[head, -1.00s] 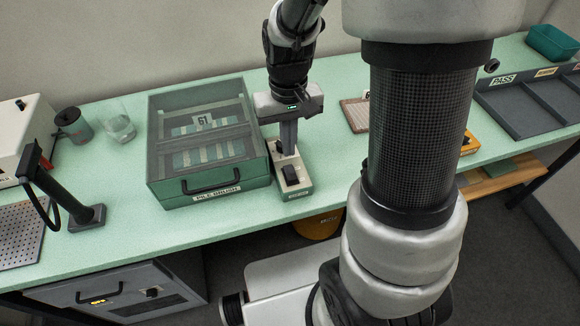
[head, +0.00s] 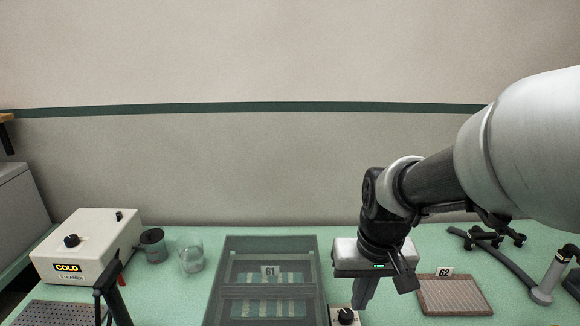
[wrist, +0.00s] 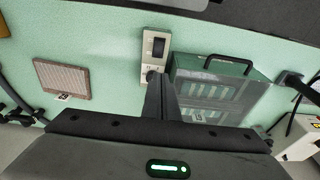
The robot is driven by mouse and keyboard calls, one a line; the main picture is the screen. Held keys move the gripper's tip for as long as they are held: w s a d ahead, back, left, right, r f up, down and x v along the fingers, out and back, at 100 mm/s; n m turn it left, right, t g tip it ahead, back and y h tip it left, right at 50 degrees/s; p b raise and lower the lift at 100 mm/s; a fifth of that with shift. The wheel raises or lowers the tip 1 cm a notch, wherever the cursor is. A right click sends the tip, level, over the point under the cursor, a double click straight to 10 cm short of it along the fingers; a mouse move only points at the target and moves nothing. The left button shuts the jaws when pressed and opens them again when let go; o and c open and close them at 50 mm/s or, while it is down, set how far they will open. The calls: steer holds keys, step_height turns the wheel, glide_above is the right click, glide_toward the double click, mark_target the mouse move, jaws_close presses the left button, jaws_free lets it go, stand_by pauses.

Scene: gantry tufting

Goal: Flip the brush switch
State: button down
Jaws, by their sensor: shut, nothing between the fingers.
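The brush switch is a small pale box (wrist: 143,74) with a black rocker (wrist: 158,47) at one end, in the wrist view. It stands beside the green-grey pile brush case (wrist: 247,88). In the head view only the far part of the switch box (head: 336,323) shows at the bottom edge, with a black knob (head: 346,316); the rocker is out of that view. My gripper (head: 361,306) is shut and empty, pointing down at the far, knob end of the box. In the wrist view my fingertips (wrist: 160,77) overlap that end, away from the rocker. I cannot tell whether they touch it.
The pile brush case (head: 228,262) has a clear lid and a card marked 61. A brown mat (head: 455,296) with card 62 lies to the right. A glass (head: 192,262), a dark cup (head: 152,243) and a white steamer box (head: 85,245) reading COLD stand left.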

steer(key=s+r+t+p, duration=0.1)
steer(key=s+r+t, duration=0.2)
steer(key=s+r, duration=0.6)
step_height(320, 180, up, 3)
steer(key=shift+s+d+t, duration=0.15)
steer(key=shift+s+t, duration=0.05)
steer(key=shift+t, duration=0.2)
steer(key=shift+w+f, duration=0.1)
steer(key=w+f+n+g+b, duration=0.5)
steer(key=w+f+n+b, duration=0.3)
steer(key=f+n, duration=0.5)
steer(key=shift+w+f+n+g, duration=0.25)
steer(key=shift+w+n+g, duration=0.25)
steer(key=shift+n, duration=2)
steer(key=shift+w, duration=0.1)
